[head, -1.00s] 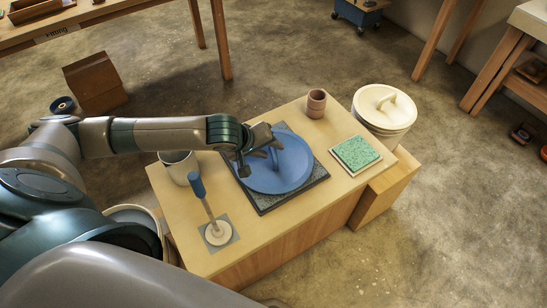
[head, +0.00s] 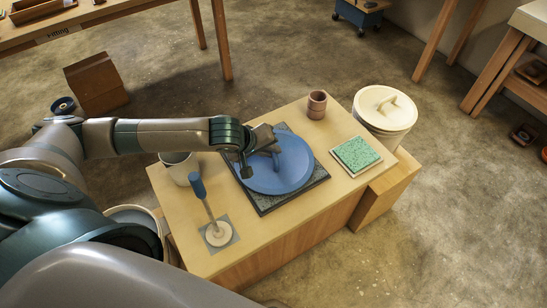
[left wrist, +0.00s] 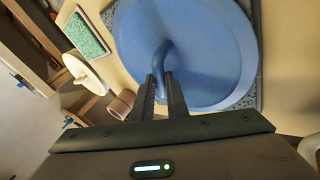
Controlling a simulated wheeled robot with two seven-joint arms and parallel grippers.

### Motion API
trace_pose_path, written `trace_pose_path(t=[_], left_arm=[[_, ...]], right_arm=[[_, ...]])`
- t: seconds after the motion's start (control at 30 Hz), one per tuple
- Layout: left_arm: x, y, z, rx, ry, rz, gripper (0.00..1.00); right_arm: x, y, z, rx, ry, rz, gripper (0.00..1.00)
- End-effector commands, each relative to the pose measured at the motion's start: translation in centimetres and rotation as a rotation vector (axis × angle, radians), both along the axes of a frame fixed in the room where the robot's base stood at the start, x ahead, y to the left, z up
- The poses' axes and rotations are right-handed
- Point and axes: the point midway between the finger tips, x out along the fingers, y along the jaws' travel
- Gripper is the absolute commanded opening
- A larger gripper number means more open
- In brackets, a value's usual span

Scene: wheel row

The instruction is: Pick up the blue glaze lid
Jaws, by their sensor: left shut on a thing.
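The blue glaze lid (head: 287,172) is a wide blue disc with a bent bar handle, over a dark speckled square mat (head: 317,180). My left gripper (head: 270,149) is above the lid, shut on its handle. In the left wrist view the two dark fingers (left wrist: 163,82) pinch the blue handle (left wrist: 164,55), with the disc (left wrist: 205,45) spread beyond them. The lid looks level; I cannot tell whether it touches the mat or is slightly above it. The gripper hides part of the handle. My right gripper is not in view.
On the wooden worktop (head: 235,262) stand a pale pot (head: 180,170), a blue-handled tool (head: 205,205), a brown cup (head: 317,104) and a green speckled tile (head: 356,154). A cream lidded bucket (head: 386,109) stands at the right. Open floor lies beyond.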

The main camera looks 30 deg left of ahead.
Motion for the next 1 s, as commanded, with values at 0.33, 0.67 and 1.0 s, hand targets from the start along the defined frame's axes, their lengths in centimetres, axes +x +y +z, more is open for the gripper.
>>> trace_pose_path(t=[0.33, 0.67, 1.0], left_arm=[[0.0, 0.0, 1.1, -0.001, 0.0, 0.002, 0.0], [-0.2, -2.6, 5.4, -0.006, -0.003, -0.005, 0.0], [-0.7, -8.7, 9.1, -0.005, -0.001, -0.002, 0.0]], right_arm=[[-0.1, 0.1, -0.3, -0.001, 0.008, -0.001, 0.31], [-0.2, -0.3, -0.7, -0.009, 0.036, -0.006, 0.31], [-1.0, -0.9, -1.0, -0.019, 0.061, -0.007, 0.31]])
